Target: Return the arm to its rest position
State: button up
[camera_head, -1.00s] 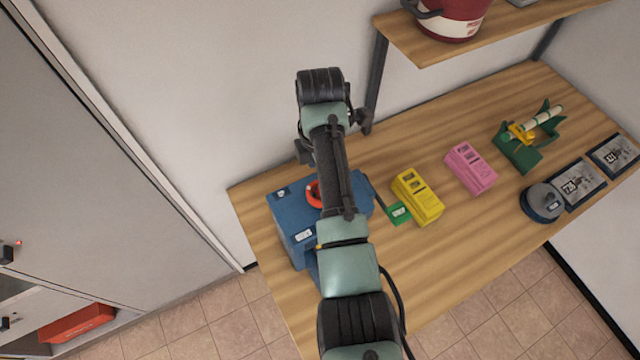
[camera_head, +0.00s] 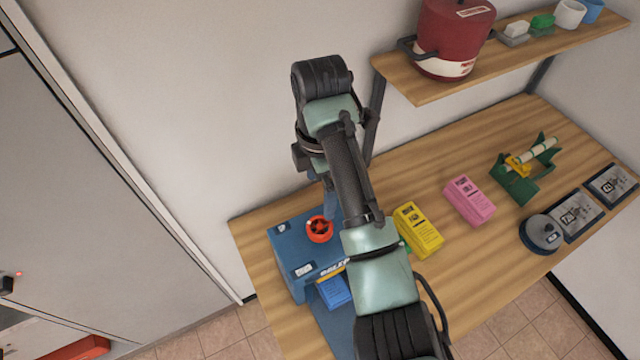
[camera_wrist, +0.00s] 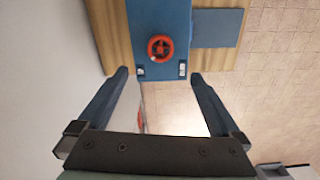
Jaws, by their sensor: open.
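My gripper (camera_wrist: 158,88) is open in the wrist view, with its two dark blue fingers apart and nothing between them but a view of the floor and wall. In the head view my arm rises across the middle of the picture and bends over near the wall; the fingers are mostly hidden behind it. A blue box (camera_head: 292,247) with a red-orange round knob (camera_head: 319,229) stands at the left end of the wooden table, below my gripper. The wrist view also shows the box (camera_wrist: 175,20) and its knob (camera_wrist: 160,48) beyond the fingertips, apart from them.
On the wooden table (camera_head: 470,245) stand a yellow box (camera_head: 418,230), a pink box (camera_head: 469,201), a green holder (camera_head: 520,186) and a grey round device (camera_head: 541,233). A shelf (camera_head: 420,88) with a red pot (camera_head: 450,38) is above. Grey cabinets (camera_head: 60,190) are left.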

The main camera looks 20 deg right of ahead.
dwell(0.4)
jog(key=w+a+r+m+t+b, duration=0.3)
jog(key=w+a+t+b, duration=0.25)
jog(key=w, duration=0.25)
jog(key=w+a+r+m+t+y+b, duration=0.1)
jog(key=a+r+m+t+b, duration=0.2)
jog(key=r+t, duration=0.3)
jog(key=w+a+r+m+t+b, duration=0.2)
jog(key=a+r+m+t+b, duration=0.15)
jog(key=r, duration=0.55)
jog(key=s+r+m+t+h+b, duration=0.1)
jog(key=s+r+m+t+b, duration=0.4)
jog(key=s+r, duration=1.3)
jog(key=s+d+m+t, duration=0.1)
jog(key=s+m+t, duration=0.1)
jog(key=m+t, duration=0.2)
jog(key=shift+s+r+t, duration=0.25)
jog(key=shift+r+t, duration=0.1)
jog(key=shift+t, duration=1.35)
